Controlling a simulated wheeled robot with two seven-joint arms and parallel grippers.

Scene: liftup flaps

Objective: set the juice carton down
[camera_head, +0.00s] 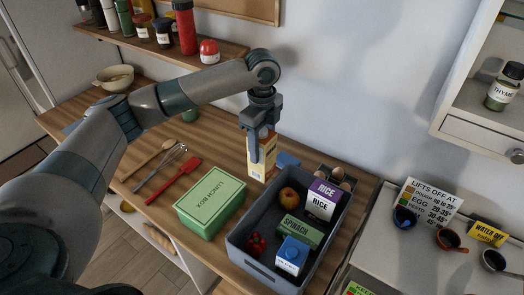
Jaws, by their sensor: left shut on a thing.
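The juice carton (268,161) is a tall yellow and white box in the middle of the head view. My left gripper (259,136) comes down from above and is shut on its upper part. The carton is upright, behind the grey crate and to the right of the green lunch box. Its base is close to the wooden counter (146,193), but I cannot tell whether it touches. My right gripper is not in view.
The grey crate (250,262) holds a rice box, a spinach box, a blue and white carton, an apple and something red. The green lunch box (210,199) is beside it. A red spatula (178,178) and other utensils lie to the left. An egg box (338,178) stands behind the crate.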

